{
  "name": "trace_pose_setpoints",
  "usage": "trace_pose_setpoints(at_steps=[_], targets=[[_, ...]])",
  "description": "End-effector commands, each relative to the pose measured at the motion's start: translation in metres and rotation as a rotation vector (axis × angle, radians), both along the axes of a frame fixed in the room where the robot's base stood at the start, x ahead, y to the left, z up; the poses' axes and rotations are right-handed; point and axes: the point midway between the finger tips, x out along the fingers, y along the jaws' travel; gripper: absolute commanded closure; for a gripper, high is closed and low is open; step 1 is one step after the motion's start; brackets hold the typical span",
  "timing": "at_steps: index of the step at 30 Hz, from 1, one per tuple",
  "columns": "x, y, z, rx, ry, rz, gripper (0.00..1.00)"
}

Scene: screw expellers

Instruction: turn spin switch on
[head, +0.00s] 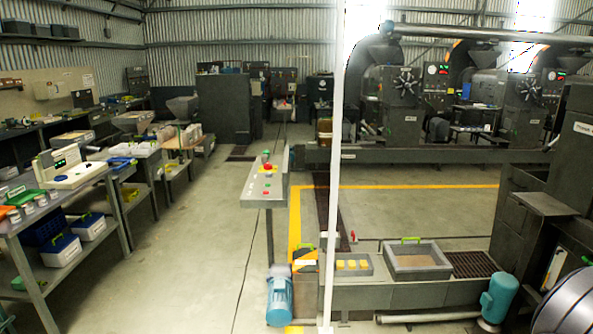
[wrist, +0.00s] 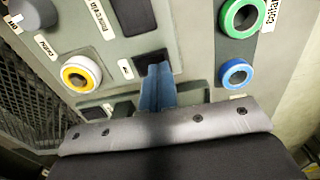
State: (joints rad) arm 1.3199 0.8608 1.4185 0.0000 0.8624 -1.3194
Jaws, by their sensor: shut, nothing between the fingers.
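In the wrist view my gripper (wrist: 157,75) is shut and empty, its blue fingers together in front of a grey control panel (wrist: 205,60). The fingertips are close to a dark rectangular piece (wrist: 150,58) on the panel; I cannot tell whether they touch it. A grey knob (wrist: 35,14) is at the upper left, and a yellow-and-white ring control (wrist: 81,74) is left of the fingers. A green ring control (wrist: 240,17) and a blue one (wrist: 236,74) are at the right. The labels are tilted, and I cannot tell which control is the spin switch. The gripper is not distinguishable in the head view.
In the head view, a control stand (head: 264,187) with a red button stands mid-room. A workbench (head: 75,197) lines the left, and large machines (head: 403,105) stand at the back right. A blue motor (head: 280,295) and a grey tray (head: 417,273) are in front. The left aisle floor is free.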

Motion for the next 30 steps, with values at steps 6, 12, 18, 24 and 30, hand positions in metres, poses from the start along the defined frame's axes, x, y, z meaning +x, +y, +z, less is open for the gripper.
trace_pose_setpoints(at_steps=[6, 12, 18, 24, 30], targets=[[0.0, 0.0, -0.004, 0.0, 0.0, 0.0, 1.0], [0.0, 0.0, -0.007, 0.0, 0.0, 0.0, 1.0], [0.0, 0.0, -0.01, 0.0, 0.0, 0.0, 1.0], [0.0, 0.0, -0.004, -0.001, 0.0, 0.0, 1.0], [0.0, 0.0, 0.012, -0.002, 0.0, 0.0, 1.0]])
